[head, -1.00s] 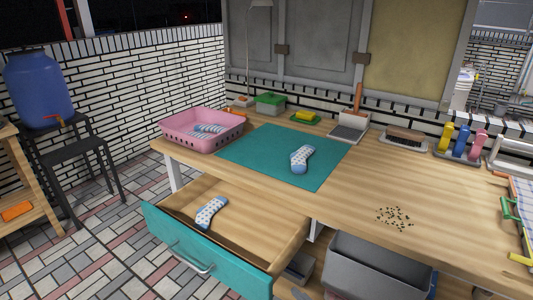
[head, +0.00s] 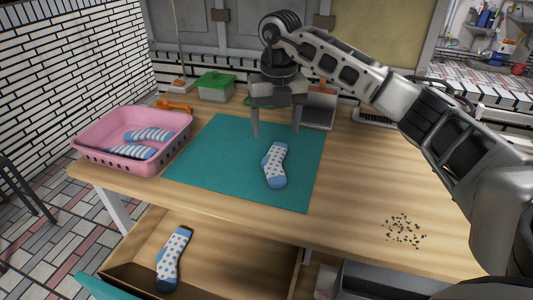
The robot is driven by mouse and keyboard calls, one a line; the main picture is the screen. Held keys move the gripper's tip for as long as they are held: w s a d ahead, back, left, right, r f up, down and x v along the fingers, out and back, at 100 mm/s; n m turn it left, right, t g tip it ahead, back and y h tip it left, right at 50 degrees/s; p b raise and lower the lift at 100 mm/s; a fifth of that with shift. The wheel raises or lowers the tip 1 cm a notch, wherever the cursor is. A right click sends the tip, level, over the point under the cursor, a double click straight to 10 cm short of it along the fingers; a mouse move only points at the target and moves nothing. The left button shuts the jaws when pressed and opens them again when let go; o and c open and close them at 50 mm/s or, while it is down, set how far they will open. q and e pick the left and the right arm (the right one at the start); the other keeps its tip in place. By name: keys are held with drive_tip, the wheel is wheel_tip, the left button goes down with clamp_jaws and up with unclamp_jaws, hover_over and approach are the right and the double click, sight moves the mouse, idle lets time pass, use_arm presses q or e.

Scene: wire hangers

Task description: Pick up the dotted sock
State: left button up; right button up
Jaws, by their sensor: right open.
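A white sock with blue dots and a blue toe (head: 173,258) lies in the open drawer below the table. Another white and blue sock (head: 275,163) lies on the teal mat (head: 213,162); its fine pattern also looks dotted. My right gripper (head: 275,134) is open and points down over the mat, its fingers spread just behind the upper end of the mat sock. It holds nothing. I cannot tell whether a fingertip touches the mat. My left gripper is not in view.
A pink basket (head: 98,160) with striped socks (head: 150,135) stands left of the mat. A green-lidded box (head: 215,86) stands behind. Scattered small bits (head: 404,231) lie on the table at the right. The open drawer (head: 225,250) juts out in front.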

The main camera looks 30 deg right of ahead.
hover_over(277, 178)
wheel_tip(277, 178, down, 10)
drive_tip(key=shift+p, duration=0.35)
drive_tip(key=shift+d+f+p, duration=0.1)
drive_tip(key=shift+f+p, duration=0.35)
drive_tip(key=shift+f, duration=2.25)
drive_tip(key=c, duration=1.1)
